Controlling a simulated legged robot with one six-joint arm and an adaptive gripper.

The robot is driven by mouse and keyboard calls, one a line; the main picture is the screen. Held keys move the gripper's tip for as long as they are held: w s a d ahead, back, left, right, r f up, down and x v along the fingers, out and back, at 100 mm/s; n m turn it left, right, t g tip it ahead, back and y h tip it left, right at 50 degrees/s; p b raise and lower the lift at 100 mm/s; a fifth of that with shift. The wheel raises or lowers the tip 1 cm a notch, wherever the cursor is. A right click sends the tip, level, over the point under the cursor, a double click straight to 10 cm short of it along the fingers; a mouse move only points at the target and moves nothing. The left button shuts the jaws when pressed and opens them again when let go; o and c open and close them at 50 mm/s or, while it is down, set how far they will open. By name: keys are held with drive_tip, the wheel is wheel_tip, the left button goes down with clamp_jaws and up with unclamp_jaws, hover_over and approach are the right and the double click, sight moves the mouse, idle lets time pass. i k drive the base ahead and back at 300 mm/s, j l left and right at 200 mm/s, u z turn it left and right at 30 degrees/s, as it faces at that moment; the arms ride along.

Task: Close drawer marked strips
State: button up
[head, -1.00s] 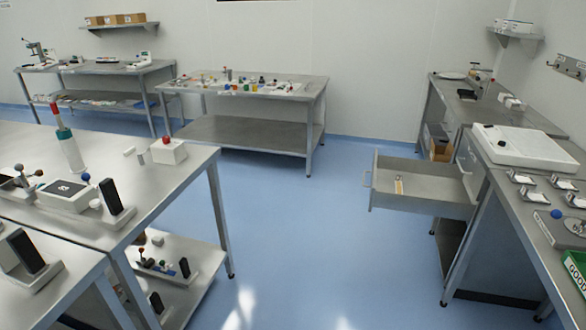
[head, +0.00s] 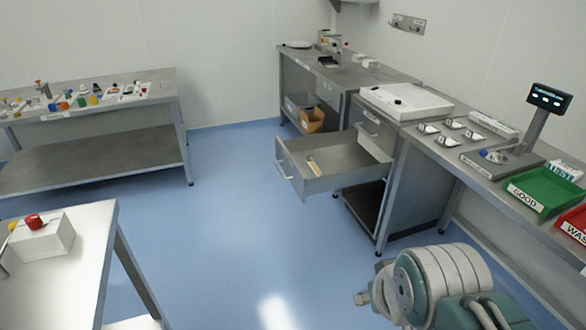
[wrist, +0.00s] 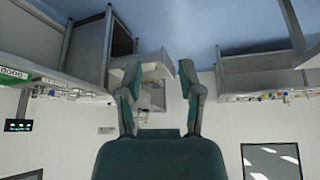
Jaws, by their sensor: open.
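An open grey metal drawer (head: 290,180) sticks out to the left from the workbench in the head view. Its front panel carries a handle (head: 284,170). A small tan item (head: 313,166) lies inside it. No label on this drawer can be read. In the wrist view, which is upside down, a pale box shape that looks like the drawer (wrist: 157,70) shows beyond my fingers. My gripper (wrist: 160,75) is open and empty, apart from the drawer. My arm shows at the lower right of the head view.
A green bin (head: 541,192) marked GOOD and a red bin (head: 573,226) stand on the right bench. A table corner (head: 85,260) is at the lower left. Blue floor (head: 235,230) lies clear in front of the drawer.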

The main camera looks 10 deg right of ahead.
sight(345, 159)
drive_tip(key=i+j, duration=0.3)
drive_tip(key=i+l, duration=0.15)
drive_tip(key=i, duration=0.4)
drive_tip(key=i+l, duration=0.15)
drive_tip(key=i, duration=0.45)
drive_tip(key=i+l, duration=0.15)
drive_tip(key=i, duration=0.4)
drive_tip(key=i+l, duration=0.1)
drive_tip(key=i, duration=0.45)
